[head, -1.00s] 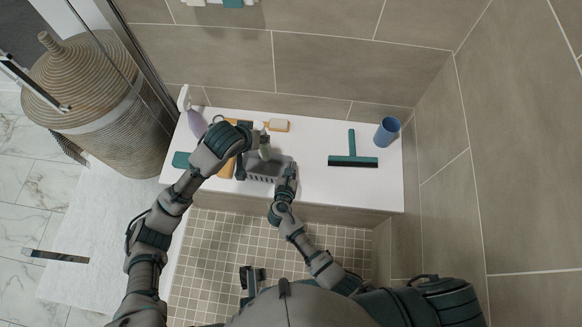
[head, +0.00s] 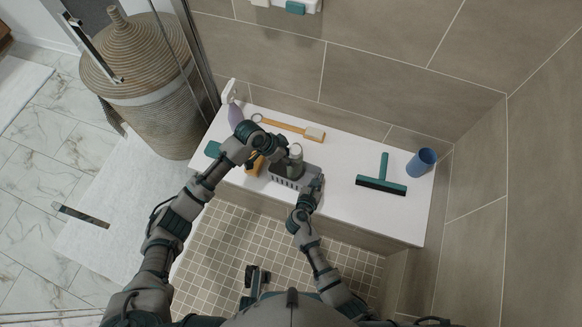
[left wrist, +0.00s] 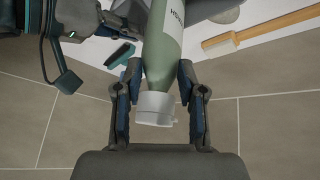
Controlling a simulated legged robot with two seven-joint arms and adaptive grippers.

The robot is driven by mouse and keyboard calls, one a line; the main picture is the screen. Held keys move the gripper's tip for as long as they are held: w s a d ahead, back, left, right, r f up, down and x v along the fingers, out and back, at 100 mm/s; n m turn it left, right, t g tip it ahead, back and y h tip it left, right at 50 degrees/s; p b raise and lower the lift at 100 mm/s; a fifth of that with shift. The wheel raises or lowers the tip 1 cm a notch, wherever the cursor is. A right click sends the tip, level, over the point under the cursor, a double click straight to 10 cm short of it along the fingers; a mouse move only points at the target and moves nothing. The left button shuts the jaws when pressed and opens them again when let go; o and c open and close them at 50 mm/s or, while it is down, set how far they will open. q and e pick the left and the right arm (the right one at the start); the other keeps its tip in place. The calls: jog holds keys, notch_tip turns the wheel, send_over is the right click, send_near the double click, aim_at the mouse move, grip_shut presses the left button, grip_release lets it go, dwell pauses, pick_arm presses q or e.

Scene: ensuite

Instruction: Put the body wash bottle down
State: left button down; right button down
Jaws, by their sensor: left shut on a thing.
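The body wash bottle (head: 296,160) is green with a pale cap. My left gripper (head: 284,154) is shut on the bottle. In the left wrist view, the left gripper's fingers (left wrist: 158,82) flank the green bottle (left wrist: 163,50) near its white cap. My right gripper (head: 315,184) is at the caddy's right end. Its fingers are too small to read.
The caddy sits on a white bench (head: 335,205). A wooden brush (head: 290,127) lies behind it, with a purple spray bottle (head: 236,115) and an orange item (head: 254,165) left. A teal squeegee (head: 382,178) and blue cup (head: 421,162) are right. Bench between caddy and squeegee is clear.

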aim_at(292, 173)
pick_arm(q)
jog(key=shift+f, duration=2.8)
jog(key=c, duration=0.7)
grip_release()
jog(key=shift+f, duration=0.1)
